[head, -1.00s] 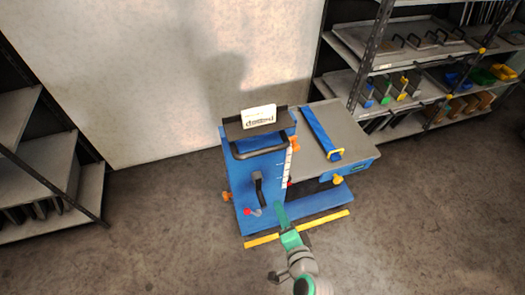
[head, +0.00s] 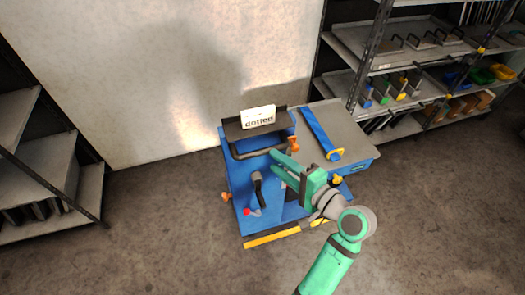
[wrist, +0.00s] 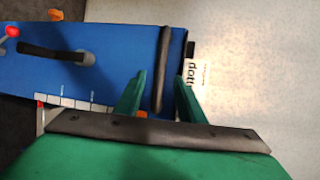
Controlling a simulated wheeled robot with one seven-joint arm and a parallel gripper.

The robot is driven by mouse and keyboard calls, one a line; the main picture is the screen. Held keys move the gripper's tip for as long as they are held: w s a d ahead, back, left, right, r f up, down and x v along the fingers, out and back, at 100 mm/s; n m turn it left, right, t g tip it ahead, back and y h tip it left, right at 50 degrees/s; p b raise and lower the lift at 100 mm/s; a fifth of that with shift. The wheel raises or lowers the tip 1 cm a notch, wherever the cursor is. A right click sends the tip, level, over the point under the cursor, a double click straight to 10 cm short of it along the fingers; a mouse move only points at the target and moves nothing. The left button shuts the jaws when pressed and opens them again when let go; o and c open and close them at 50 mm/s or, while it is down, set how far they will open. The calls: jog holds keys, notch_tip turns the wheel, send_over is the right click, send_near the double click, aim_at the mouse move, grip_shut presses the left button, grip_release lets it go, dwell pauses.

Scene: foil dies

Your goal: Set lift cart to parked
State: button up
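The lift cart is a blue upright cart (head: 235,175) with a grey platform (head: 352,128) to its right. On its front panel are a black crank-like handle (head: 258,190) and a small red-knobbed lever (head: 248,211). A black push bar (head: 258,152) runs across its top, below a card (head: 258,117) reading "dotted". My gripper (head: 282,166) is in front of the panel's upper right, fingers apart. In the wrist view the push bar (wrist: 162,70) lies between the spread fingers (wrist: 158,95); I cannot tell whether they touch it.
An orange knob (head: 294,144) sits at the panel's upper right, another (head: 227,196) at its lower left. A blue bar (head: 320,131) lies on the platform. Shelving (head: 400,85) stands at right, more shelves (head: 50,150) at left. Floor in front is free.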

aim_at(265, 154)
jog(key=x, duration=0.7)
jog(key=shift+w+a, duration=0.1)
jog(key=shift+a, duration=0.05)
grip_shut()
